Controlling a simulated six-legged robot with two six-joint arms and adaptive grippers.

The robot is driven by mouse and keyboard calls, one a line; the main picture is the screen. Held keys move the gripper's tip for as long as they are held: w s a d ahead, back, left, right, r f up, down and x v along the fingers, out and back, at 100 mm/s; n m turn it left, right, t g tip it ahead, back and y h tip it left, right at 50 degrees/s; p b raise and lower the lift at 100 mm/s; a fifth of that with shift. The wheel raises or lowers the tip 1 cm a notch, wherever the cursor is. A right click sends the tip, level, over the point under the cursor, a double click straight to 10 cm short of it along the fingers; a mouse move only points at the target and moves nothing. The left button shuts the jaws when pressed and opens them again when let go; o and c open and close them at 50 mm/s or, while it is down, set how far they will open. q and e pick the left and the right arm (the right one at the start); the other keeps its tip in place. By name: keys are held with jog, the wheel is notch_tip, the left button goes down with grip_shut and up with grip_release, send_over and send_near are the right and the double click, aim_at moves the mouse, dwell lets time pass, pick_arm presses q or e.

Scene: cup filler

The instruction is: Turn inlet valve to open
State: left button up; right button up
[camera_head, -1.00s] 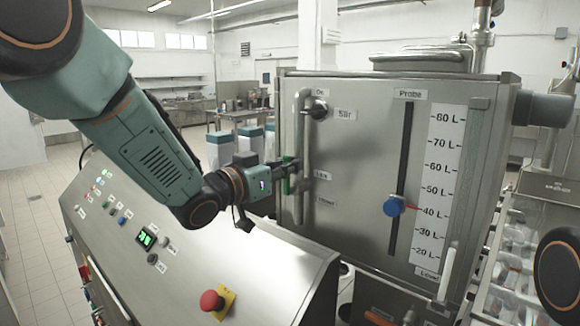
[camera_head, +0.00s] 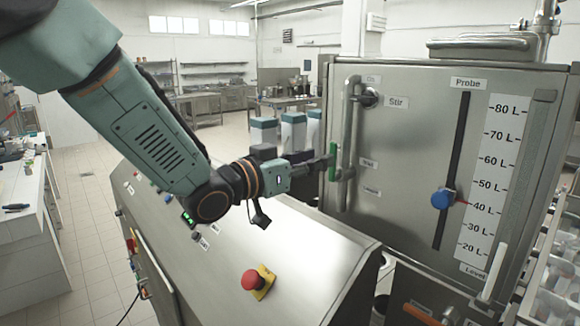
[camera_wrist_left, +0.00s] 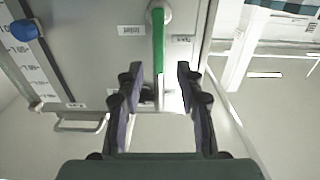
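The inlet valve's green handle (camera_head: 333,162) sits at the left of the steel tank's front (camera_head: 415,130), near the Inlet label (camera_head: 368,163). It stands roughly upright. My left gripper (camera_head: 324,166) reaches in from the left and is right at the handle. In the left wrist view, the gripper's two fingers (camera_wrist_left: 160,72) are apart, with the green handle (camera_wrist_left: 158,40) showing between their tips. A gap shows on both sides of it, so the gripper is open around the handle's end. My right gripper is not in view.
A vertical pipe (camera_head: 347,130) runs close beside the handle. The blue probe knob (camera_head: 442,199) is further right. Below my left arm is a sloped control console (camera_head: 310,240) with a red emergency button (camera_head: 251,280). Teal-topped containers (camera_head: 293,132) stand behind the gripper.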

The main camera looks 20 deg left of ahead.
pick_arm(q)
jog(key=v, duration=0.6)
jog(key=shift+f, duration=0.1)
dwell(0.5)
